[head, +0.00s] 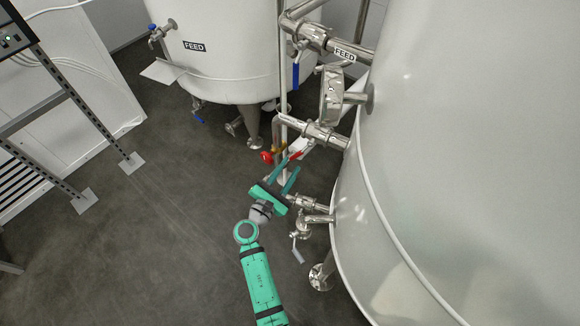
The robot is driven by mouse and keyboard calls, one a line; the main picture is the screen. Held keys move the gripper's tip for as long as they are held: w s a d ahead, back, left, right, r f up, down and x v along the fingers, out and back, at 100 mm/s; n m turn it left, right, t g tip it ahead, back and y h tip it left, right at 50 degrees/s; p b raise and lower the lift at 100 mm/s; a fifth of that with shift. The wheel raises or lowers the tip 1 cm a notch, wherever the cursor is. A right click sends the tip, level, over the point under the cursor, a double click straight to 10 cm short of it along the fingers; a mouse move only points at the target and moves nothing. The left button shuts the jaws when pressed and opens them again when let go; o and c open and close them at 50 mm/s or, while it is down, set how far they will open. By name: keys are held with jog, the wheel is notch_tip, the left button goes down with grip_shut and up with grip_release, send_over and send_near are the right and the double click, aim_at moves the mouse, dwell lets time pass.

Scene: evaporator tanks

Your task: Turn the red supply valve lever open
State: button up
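The red lever (296,155) is a short red handle below a steel pipe fitting on the right tank's pipework. It slants down and to the left from the pipe. My gripper (292,164) is at the end of the green arm, just below the lever. Its two teal fingers are spread apart, with a visible gap. The upper fingertip is close to the lever's lower end; I cannot tell whether they touch. The valve body behind the lever is small and partly hidden.
A red round knob (266,157) on brass fittings is left of the lever. A lower steel valve (305,206) is right of my gripper. The big right tank (480,160) and rear feed tank (215,65) bound the space.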

jog(key=c, duration=0.7)
jog(key=shift+s+f+n, duration=0.15)
jog(key=shift+f+n, duration=0.05)
jog(key=shift+n, duration=0.3)
grip_shut()
jog(key=s+a+f+n, duration=0.2)
jog(key=s+f+n, duration=0.15)
jog(key=n, duration=1.35)
jog(key=x, duration=0.9)
jog(key=shift+d+r+n+t+y, duration=0.2)
jog(key=shift+r+n+t+y, duration=0.1)
jog(key=shift+t+y, duration=0.1)
